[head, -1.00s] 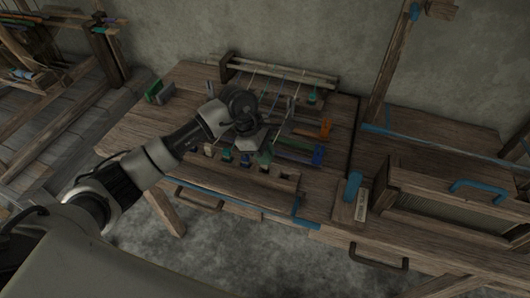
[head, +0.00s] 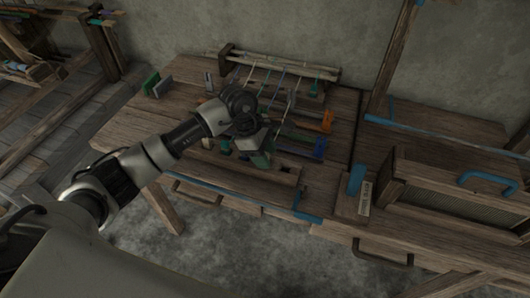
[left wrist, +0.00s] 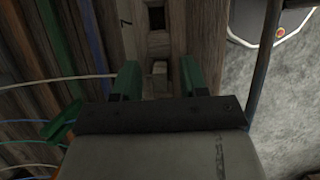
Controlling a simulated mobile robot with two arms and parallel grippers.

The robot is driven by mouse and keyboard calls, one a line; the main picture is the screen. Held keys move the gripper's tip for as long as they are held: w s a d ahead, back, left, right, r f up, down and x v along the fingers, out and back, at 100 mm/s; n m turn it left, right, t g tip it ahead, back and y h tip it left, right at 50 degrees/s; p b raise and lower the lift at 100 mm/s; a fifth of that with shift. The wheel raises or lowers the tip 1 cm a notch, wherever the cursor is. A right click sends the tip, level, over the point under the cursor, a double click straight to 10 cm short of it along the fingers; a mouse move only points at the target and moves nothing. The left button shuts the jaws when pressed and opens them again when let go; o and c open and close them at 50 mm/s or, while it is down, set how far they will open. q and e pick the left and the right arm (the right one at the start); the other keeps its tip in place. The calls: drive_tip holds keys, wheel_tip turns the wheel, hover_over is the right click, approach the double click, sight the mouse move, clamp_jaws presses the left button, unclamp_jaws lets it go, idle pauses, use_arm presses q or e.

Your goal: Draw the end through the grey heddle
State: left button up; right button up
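My left gripper (head: 262,160) is over the front part of the wooden table. In the left wrist view its two green fingers (left wrist: 157,80) are apart, with a small pale block visible between them but no contact I can make out. The thread ends (head: 285,82) run forward from the bar at the back; a white thread (left wrist: 75,77) passes left of the fingers. A small grey upright piece (head: 208,80) stands at the back left; I cannot tell whether it is the grey heddle. My wrist hides part of the threads and heddle area.
A slotted wooden rail (head: 285,177) lies along the front. Green (head: 151,83) and grey (head: 163,88) blocks sit at the left edge. A framed reed (head: 440,195) stands at the right.

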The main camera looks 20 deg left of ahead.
use_arm(q)
drive_tip(key=b+v, duration=0.1)
drive_tip(key=v, duration=0.9)
drive_tip(key=shift+a+r, duration=0.25)
drive_tip(key=shift+r, duration=0.1)
